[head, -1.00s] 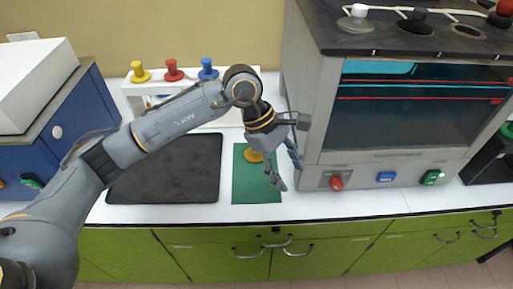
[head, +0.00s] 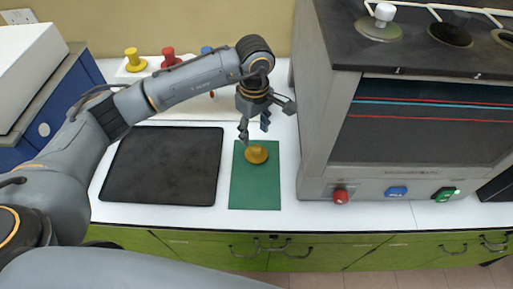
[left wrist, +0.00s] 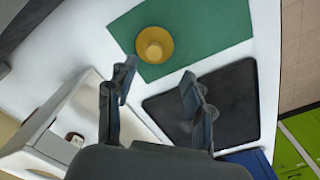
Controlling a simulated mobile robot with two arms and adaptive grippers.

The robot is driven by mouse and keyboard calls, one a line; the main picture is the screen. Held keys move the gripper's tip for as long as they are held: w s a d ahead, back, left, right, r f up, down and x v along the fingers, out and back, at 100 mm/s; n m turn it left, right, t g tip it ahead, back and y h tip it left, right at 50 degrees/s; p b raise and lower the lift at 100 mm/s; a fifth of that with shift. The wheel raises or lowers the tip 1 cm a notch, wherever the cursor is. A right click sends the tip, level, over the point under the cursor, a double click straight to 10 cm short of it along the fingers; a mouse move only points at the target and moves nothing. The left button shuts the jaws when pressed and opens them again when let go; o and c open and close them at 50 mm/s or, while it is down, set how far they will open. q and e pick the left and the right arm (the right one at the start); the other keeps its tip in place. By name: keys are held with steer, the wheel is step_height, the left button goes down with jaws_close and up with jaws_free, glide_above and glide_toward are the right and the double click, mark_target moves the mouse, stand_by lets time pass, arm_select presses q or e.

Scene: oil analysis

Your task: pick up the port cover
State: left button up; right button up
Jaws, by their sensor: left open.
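A yellow knobbed cover (head: 257,154) stands on the green mat (head: 255,190) on the white counter. In the left wrist view the yellow cover (left wrist: 154,44) shows from above, with its round knob near the middle of its disc, on the green mat (left wrist: 215,25). My left gripper (head: 262,122) is open and empty, pointing down close above and behind the cover. In the left wrist view the left gripper's fingers (left wrist: 158,85) are spread, and the cover lies beyond their tips, not between them. My right gripper is out of view.
A black mat (head: 165,165) lies left of the green mat. Behind stands a white rack with yellow (head: 134,58) and red (head: 168,57) knobbed pieces and a partly hidden blue one (head: 206,50). A large grey machine (head: 325,130) blocks the right; a white knob (head: 384,14) tops it.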

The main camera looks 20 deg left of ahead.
mark_target(256, 147)
arm_select(q)
step_height(256, 147, down, 2)
steer(key=shift+w+f, duration=0.1)
steer(key=shift+f, duration=0.1)
steer(key=shift+w+f, duration=0.1)
steer(key=shift+f, duration=0.2)
steer(key=f+p, duration=0.3)
steer(key=f, duration=0.1)
steer(key=shift+w, duration=0.25)
steer(key=shift+f, duration=0.6)
steer(key=shift+w, duration=0.1)
jaws_close()
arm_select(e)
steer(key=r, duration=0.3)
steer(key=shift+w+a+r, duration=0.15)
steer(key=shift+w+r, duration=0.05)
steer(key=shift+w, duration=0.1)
